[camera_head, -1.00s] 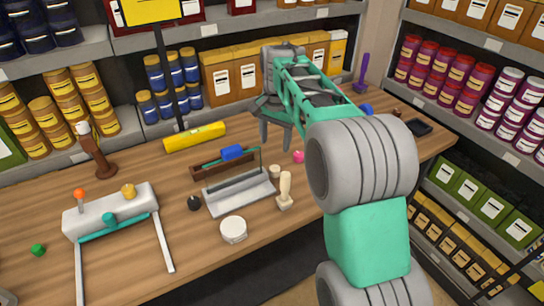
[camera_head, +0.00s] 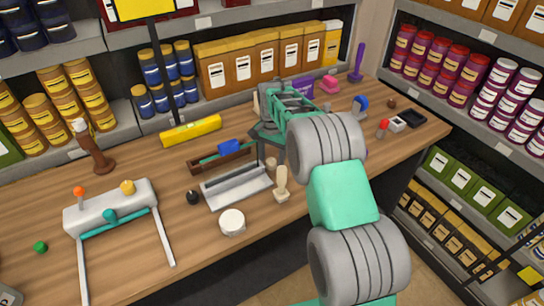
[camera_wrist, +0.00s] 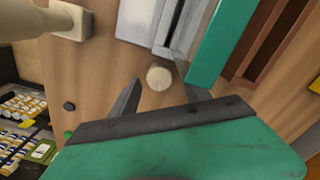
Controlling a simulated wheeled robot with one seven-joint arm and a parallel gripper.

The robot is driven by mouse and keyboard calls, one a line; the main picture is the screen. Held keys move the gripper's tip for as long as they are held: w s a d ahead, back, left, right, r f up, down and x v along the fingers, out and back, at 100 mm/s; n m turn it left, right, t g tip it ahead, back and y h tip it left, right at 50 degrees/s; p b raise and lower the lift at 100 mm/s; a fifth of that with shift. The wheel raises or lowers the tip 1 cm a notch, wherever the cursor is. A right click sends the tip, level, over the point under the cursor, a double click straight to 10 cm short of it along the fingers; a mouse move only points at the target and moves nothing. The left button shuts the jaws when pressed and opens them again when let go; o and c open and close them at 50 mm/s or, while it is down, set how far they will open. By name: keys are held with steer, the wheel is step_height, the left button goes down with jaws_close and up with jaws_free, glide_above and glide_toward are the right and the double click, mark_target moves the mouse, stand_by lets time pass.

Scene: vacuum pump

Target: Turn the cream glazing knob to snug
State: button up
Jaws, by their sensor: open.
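The cream knob (camera_head: 271,163) is a small round cylinder on the wooden bench, beside the right end of a grey metal tray. My gripper (camera_head: 277,150) points down right above and behind it in the head view. In the wrist view the knob (camera_wrist: 158,77) shows as a pale disc between the two spread finger tips of my gripper (camera_wrist: 160,92). The jaws are open, and the fingers appear apart from the knob. Whether the tips are down at its height I cannot tell.
A cream upright handle on a base (camera_head: 282,185) stands close in front of the knob. A white round tub (camera_head: 232,222) stands in front.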

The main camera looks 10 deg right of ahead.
steer(key=shift+f, duration=0.15)
jaws_close()
stand_by(0.5)
